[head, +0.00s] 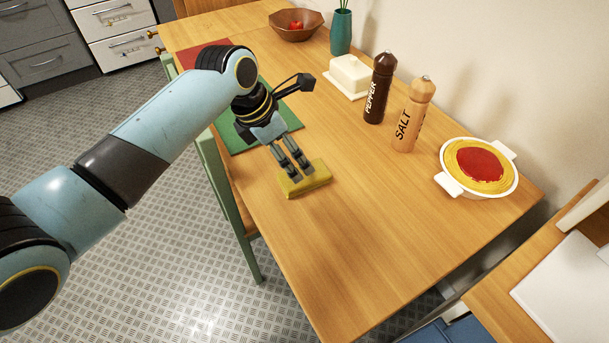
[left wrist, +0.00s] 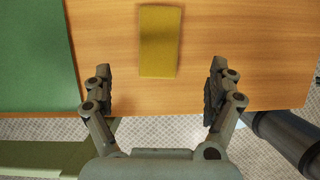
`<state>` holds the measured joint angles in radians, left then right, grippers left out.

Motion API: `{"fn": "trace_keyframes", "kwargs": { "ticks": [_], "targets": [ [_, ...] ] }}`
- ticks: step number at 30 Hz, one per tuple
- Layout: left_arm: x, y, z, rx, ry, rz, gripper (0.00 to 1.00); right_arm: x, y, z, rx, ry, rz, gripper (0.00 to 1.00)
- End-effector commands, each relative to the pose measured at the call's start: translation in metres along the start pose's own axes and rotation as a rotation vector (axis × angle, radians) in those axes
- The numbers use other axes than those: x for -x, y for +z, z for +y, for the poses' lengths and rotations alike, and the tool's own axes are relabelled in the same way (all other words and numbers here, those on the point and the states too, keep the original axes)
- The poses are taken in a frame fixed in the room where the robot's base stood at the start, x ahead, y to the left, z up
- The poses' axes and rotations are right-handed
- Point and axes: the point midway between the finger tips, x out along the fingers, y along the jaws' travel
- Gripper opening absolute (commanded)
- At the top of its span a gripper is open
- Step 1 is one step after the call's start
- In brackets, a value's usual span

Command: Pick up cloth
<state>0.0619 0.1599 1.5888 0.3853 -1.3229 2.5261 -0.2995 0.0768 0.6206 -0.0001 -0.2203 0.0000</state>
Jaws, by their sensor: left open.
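The cloth (head: 306,180) is a folded yellow rectangle lying flat on the wooden table near its left edge. In the left wrist view the cloth (left wrist: 160,42) lies ahead of the fingertips, centred between the two fingers. My left gripper (head: 293,174) is above the cloth in the head view, pointing down. In the left wrist view the left gripper (left wrist: 160,85) is open, with nothing between its fingers. My right gripper is not seen in either view.
A green mat (head: 240,130) lies behind the gripper. A pepper mill (head: 378,90), salt mill (head: 410,118), butter dish (head: 350,74) and pasta dish (head: 480,168) stand along the wall side. A green chair (head: 222,185) stands at the left edge. The front table is clear.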

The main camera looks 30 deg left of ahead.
Motion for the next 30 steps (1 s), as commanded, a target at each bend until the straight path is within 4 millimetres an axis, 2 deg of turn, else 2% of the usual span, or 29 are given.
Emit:
{"fn": "trace_keyframes", "kwargs": {
  "ticks": [3,11,18,21,27,28,30],
  "targets": [
    [-0.023,-0.001,-0.001,0.000,-0.003,0.000,0.90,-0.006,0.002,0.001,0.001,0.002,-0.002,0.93],
    [-0.048,-0.001,0.000,-0.003,-0.001,0.001,0.90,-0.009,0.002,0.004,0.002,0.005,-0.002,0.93],
    [-0.085,-0.004,0.002,-0.003,-0.001,0.002,0.90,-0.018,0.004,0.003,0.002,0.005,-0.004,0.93],
    [-0.091,-0.004,0.002,-0.004,0.000,0.000,0.90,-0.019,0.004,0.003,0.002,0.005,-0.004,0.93],
    [-0.091,-0.003,0.002,-0.004,0.001,0.000,0.90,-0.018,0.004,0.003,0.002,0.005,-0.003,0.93],
    [-0.091,-0.003,0.002,-0.004,0.001,0.000,0.89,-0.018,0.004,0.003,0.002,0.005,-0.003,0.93],
    [-0.091,-0.003,0.002,-0.004,0.001,0.000,0.80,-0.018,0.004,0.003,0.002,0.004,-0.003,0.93]
  ]
}}
